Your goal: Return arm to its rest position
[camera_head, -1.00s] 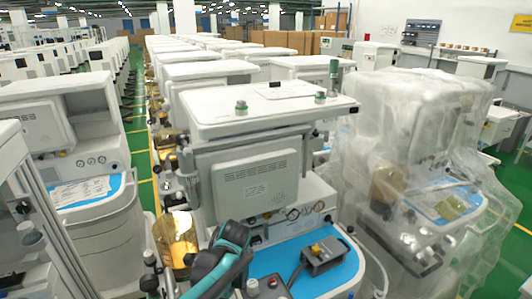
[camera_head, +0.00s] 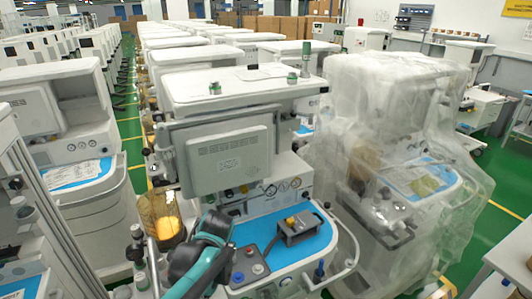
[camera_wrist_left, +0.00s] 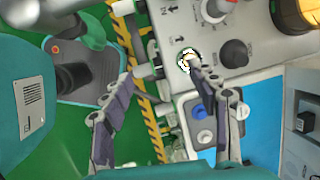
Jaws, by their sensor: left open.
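My left arm (camera_head: 207,252), teal and black, rises from the bottom of the head view in front of the near anaesthesia cart (camera_head: 229,88). Its gripper is not clearly seen there. In the left wrist view my left gripper (camera_wrist_left: 162,72) is open, with nothing between its fingers. The cart's grey panel with knobs (camera_wrist_left: 232,52) and its blue worktop (camera_wrist_left: 262,115) show behind and to the right of the fingers. Whether a finger touches the panel cannot be told. My right gripper is not in view.
A grey device with a yellow knob (camera_head: 300,228) sits on the cart's blue worktop. An amber canister (camera_head: 160,215) is on the cart's left. A plastic-wrapped cart (camera_head: 400,140) stands close on the right. Green floor (camera_head: 500,225) shows at the far right.

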